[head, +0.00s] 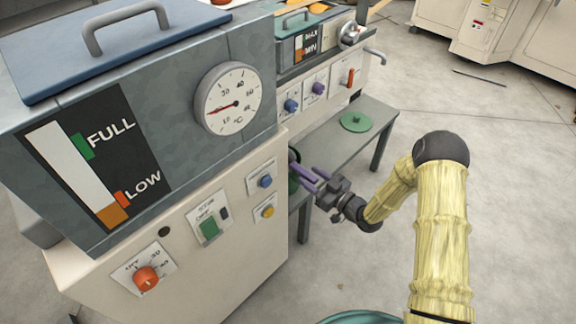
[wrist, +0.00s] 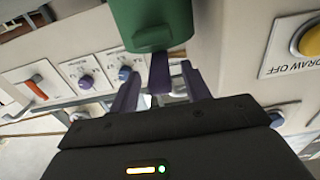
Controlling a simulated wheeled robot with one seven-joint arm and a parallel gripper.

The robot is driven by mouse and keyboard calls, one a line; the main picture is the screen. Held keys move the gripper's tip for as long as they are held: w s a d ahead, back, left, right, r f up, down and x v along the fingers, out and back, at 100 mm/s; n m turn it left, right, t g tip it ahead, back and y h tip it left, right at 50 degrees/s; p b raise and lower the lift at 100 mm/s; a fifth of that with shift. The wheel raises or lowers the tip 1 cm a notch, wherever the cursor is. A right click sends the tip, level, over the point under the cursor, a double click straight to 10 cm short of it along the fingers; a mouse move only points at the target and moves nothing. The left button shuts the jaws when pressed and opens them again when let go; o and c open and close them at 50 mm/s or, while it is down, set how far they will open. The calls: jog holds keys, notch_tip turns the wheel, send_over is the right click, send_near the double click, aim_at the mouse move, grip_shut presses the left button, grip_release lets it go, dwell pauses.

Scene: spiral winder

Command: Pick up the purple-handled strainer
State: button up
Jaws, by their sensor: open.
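A purple handle (wrist: 160,72), which looks like the strainer's, shows in the wrist view below a green holder-like part (wrist: 150,28). The rest of the strainer is hidden. My gripper (head: 311,175) is open at the right side of the near machine in the head view, with purple fingers. In the wrist view the handle lies between the two fingers, with a gap visible on each side. In the head view the handle cannot be told apart from the fingers, and only a little of the green part (head: 293,182) shows.
The near machine (head: 225,250) has knobs, a dial gauge (head: 228,98) and a blue lidded tank (head: 85,40). A grey bench (head: 335,150) with a green disc (head: 356,121) stands beyond my gripper. A second machine (head: 310,85) is behind it.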

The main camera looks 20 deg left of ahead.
aim_at(305, 172)
jog(key=shift+x, duration=1.55)
grip_shut()
